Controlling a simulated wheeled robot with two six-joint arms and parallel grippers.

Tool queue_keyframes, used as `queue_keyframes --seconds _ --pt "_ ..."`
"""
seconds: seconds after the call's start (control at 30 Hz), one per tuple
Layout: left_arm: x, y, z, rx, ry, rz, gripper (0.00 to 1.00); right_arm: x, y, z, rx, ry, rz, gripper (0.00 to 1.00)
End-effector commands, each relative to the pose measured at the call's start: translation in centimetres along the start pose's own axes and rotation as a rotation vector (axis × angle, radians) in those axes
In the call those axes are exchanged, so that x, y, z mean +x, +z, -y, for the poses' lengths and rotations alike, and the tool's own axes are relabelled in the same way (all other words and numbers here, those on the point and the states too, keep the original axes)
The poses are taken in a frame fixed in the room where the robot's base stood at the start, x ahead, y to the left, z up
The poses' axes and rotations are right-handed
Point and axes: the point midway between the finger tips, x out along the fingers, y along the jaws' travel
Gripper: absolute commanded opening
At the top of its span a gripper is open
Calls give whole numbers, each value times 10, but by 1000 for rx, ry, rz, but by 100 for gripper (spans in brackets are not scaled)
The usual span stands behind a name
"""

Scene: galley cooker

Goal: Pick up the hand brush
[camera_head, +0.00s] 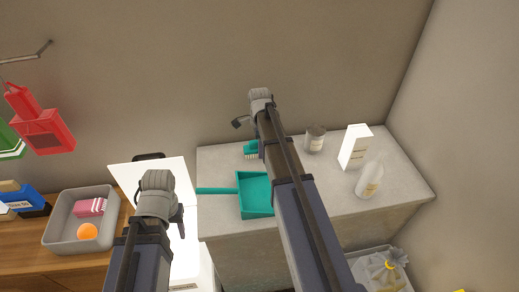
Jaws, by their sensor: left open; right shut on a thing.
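The teal hand brush (251,147), with pale bristles, is at the back of the grey counter, partly hidden behind my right arm. My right gripper (239,123) is at the brush and shut on it; the grip itself is mostly hidden by the wrist. I cannot tell whether the brush touches the counter. My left gripper (179,222) is open and empty, over the white surface left of the counter, well apart from the brush.
A teal dustpan (255,194) lies on the grey counter (222,165), its handle pointing left. A metal can (315,138), a white box (355,147) and a clear bottle (370,178) stand right of my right arm. A grey bin (78,244) holds an orange ball (87,231).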

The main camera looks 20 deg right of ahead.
Motion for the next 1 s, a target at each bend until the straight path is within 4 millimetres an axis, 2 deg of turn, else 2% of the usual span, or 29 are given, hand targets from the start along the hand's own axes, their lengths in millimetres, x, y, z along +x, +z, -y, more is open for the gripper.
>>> queue_keyframes --seconds 0.03,0.13,0.57,0.77,1.0 --pt "0 0 0 0 0 0 50 0 0 0 0 0 0 10" --pt "0 0 0 0 0 0 50 0 0 0 0 0 0 0" --pt "-5 0 0 0 0 0 50 -5 0 0 0 0 0 0" --pt "-23 1 2 0 0 0 50 -23 0 0 0 0 0 0" --pt "-58 3 6 0 0 0 50 -59 0 0 0 0 0 0"
